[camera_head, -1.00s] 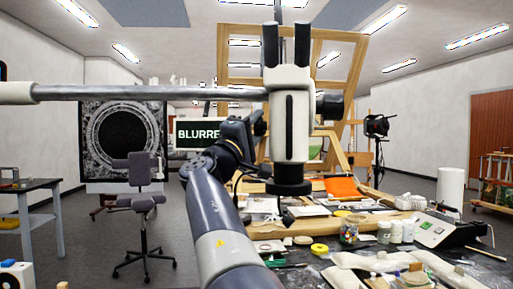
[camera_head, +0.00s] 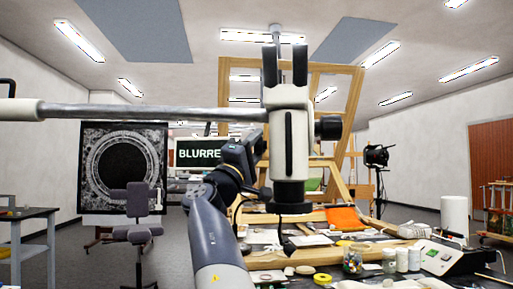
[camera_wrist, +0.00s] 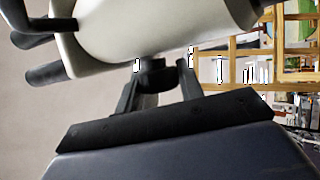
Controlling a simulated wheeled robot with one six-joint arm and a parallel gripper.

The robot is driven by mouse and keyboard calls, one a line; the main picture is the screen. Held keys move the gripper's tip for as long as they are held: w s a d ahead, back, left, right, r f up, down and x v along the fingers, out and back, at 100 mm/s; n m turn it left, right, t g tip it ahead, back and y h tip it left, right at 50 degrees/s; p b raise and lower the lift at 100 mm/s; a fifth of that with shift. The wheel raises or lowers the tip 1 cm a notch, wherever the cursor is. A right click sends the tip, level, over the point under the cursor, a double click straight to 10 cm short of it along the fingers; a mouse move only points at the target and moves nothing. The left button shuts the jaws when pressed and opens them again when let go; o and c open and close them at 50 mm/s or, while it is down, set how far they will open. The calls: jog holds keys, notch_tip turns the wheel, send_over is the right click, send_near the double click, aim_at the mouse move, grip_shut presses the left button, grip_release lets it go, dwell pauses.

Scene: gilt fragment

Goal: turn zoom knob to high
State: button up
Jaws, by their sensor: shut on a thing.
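The microscope (camera_head: 297,138) is a white body with two black eyepieces, held on a horizontal grey bar. It also fills the top of the wrist view (camera_wrist: 150,30). A small dark knob (camera_wrist: 152,73) sticks out of its side there. My gripper (camera_wrist: 163,68) has one finger on each side of this knob and is shut on it. In the head view my gripper (camera_head: 258,150) is at the microscope's left side, and the held knob is hidden. Another black knob (camera_head: 329,127) is on the right side. No knob marking can be read.
A wooden easel frame (camera_head: 345,95) stands behind, and a chair (camera_head: 137,225) at left.

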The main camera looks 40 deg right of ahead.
jog(key=o, duration=1)
jog(key=shift+a+f, duration=0.1)
jog(key=b+v, duration=0.2)
jog(key=v, duration=0.8)
jog(key=shift+a+f, duration=0.2)
jog(key=shift+f, duration=0.05)
